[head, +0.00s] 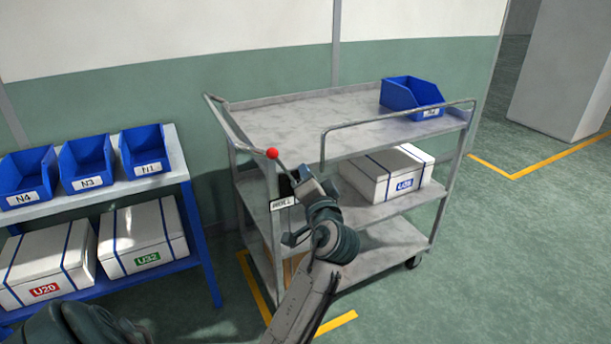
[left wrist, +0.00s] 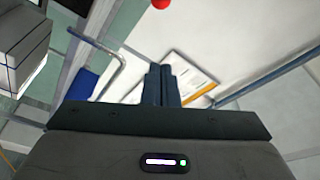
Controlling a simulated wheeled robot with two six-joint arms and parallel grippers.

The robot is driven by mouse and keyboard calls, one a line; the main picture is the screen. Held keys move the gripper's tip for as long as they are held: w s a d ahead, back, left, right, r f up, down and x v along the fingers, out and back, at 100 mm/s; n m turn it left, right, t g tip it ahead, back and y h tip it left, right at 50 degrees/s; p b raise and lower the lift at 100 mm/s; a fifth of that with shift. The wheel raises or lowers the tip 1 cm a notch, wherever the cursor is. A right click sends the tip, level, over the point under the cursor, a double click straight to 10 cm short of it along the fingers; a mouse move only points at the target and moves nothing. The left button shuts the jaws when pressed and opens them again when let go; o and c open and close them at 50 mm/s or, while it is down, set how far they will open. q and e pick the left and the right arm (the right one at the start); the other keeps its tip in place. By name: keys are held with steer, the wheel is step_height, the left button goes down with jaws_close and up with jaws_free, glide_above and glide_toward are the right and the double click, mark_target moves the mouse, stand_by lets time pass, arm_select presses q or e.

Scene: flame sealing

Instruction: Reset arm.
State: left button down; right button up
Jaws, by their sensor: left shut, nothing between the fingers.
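My left arm rises from the bottom of the head view to the cart's left end. My left gripper (head: 287,184) is by the cart's left posts, just below a red ball knob (head: 272,153) on a thin rod. In the left wrist view the two dark fingers of the left gripper (left wrist: 161,70) are together, with nothing between them. The red knob (left wrist: 187,3) shows at that view's top edge, apart from the fingertips. Whether the gripper touches the cart is unclear. My right gripper is not in view.
The grey cart (head: 290,122) carries a blue bin (head: 400,95) on top and a white box (head: 375,178) on its middle shelf. Left is a blue-framed rack (head: 198,225) with several blue bins and white boxes. Floor right of the cart is clear.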

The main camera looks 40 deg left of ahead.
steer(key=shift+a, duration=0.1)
